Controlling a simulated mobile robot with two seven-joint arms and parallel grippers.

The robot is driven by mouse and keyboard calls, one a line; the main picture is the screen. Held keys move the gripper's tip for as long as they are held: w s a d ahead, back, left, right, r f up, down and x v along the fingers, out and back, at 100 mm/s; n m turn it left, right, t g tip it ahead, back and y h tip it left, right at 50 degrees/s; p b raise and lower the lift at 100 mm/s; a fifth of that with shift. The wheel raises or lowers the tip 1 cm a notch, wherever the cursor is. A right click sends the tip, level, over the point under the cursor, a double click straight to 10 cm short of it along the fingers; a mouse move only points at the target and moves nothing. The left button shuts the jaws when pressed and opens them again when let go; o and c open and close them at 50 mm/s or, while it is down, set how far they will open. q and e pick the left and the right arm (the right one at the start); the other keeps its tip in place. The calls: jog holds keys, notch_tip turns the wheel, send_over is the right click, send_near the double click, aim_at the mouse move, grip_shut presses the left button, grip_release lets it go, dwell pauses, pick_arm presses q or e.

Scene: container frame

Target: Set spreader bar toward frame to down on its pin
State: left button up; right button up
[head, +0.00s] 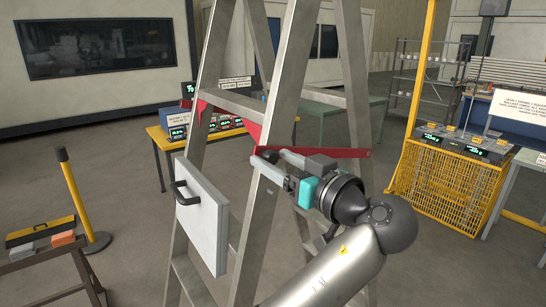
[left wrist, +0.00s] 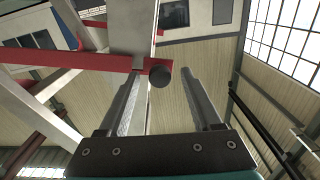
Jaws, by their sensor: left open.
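A grey metal A-shaped frame (head: 274,100), like a stepladder, stands in the middle of the head view. A red spreader bar (head: 345,153) runs nearly level across it, and a second red bar (head: 203,108) shows on its left side. My left gripper (head: 267,158) is open at the left end of the nearer bar. In the left wrist view, the red bar (left wrist: 60,54) comes in from the left and ends near a dark round knob (left wrist: 159,77), which appears between the open fingers (left wrist: 165,85). Contact cannot be told. I cannot make out the pin. My right gripper is out of view.
A pale panel with a black handle (head: 205,215) is at the frame's left, close to my arm. A yellow table (head: 160,135) with displays is behind. A yellow mesh cage (head: 440,185) is at right, a yellow post (head: 80,195) at left. Open floor lies between.

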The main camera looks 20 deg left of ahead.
pick_arm(q)
jog(key=shift+d, duration=0.1)
grip_shut()
dwell(0.4)
dwell(0.9)
